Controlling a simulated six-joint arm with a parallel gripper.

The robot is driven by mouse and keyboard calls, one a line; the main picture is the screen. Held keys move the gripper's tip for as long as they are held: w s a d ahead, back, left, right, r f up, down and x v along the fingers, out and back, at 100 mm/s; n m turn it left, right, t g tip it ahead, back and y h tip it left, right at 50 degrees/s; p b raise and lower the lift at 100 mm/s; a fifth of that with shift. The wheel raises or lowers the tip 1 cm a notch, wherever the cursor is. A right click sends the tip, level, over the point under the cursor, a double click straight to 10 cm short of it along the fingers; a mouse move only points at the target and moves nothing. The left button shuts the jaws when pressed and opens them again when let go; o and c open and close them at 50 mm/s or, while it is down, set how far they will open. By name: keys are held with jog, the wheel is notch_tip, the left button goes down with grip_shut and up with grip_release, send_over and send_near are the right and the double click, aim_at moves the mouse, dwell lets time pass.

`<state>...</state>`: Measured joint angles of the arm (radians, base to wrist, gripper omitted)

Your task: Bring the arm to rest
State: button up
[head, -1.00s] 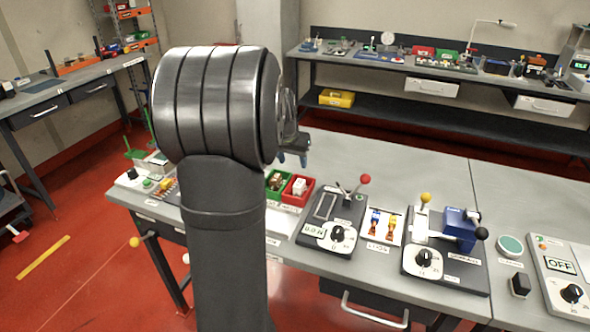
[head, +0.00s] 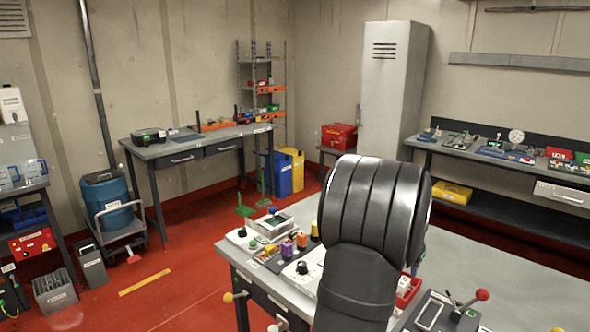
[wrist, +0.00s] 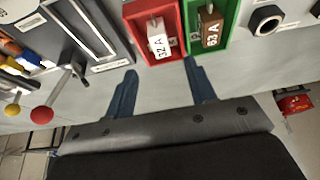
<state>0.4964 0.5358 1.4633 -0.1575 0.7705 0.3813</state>
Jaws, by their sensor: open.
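My gripper (wrist: 162,95) shows in the wrist view with its two blue fingers spread apart and nothing between them. It is over the grey bench, just short of a red bin (wrist: 172,45) and a green bin (wrist: 222,40). The red bin holds a white block marked 32 A (wrist: 157,38). The green bin holds a brown block marked 62 A (wrist: 211,27). In the head view my dark arm stands in front of the bench, and the gripper is hidden behind it.
In the head view a device with a red-knobbed lever (head: 482,295) stands right of my arm. A board with coloured blocks (head: 285,250) lies to the left. The bench top (head: 500,260) beyond my arm on the right is clear.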

jog(key=x, duration=0.6)
jog(key=shift+r, duration=0.1)
jog(key=v, duration=1.3)
jog(key=shift+x, duration=2.1)
